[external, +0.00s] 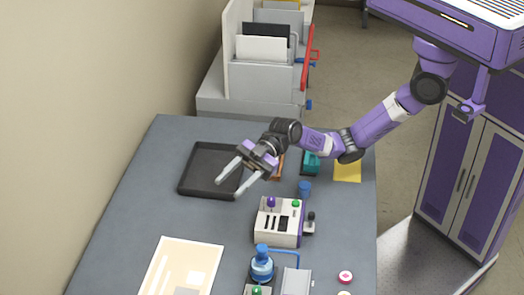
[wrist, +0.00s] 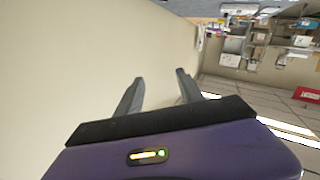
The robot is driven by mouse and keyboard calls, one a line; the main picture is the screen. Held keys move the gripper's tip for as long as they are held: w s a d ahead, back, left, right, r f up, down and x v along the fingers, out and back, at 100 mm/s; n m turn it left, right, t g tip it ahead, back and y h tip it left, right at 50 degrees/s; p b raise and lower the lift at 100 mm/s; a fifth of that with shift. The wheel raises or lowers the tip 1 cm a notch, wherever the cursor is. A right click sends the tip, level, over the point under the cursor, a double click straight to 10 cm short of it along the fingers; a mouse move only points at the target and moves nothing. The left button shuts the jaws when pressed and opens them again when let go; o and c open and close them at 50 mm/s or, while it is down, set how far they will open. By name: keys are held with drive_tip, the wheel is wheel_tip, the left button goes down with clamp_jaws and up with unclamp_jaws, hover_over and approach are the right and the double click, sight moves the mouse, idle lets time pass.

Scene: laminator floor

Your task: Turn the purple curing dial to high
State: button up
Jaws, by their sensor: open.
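The purple curing dial (external: 271,202) is a small knob on top of a pale control box (external: 279,222) on the grey table. Its pointer setting is too small to read. My gripper (external: 234,182) is open and empty above the black tray, up and left of the control box and apart from it. In the wrist view my gripper (wrist: 157,84) shows two spread grey fingers with nothing between them. The wrist view faces the wall and room, so the dial does not show there.
A black tray (external: 184,185) lies under my gripper. A green knob (external: 296,203) and blue cylinder (external: 304,188) are near the dial. A blue bottle (external: 262,266) and printed sheet (external: 180,268) are nearer. A grey file rack (external: 265,77) stands behind. The left table area is clear.

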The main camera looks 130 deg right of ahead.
drive_tip(key=s+d+f+n+g, duration=0.1)
drive_tip(key=d+f+n+g, duration=0.3)
drive_tip(key=d+g, duration=0.15)
drive_tip(key=n+g+h, duration=0.1)
drive_tip(key=n+g, duration=0.6)
drive_tip(key=g, duration=0.4)
approach(271, 197)
drive_tip(key=shift+p+x, duration=0.6)
drive_tip(key=shift+x, duration=3.75)
clamp_jaws()
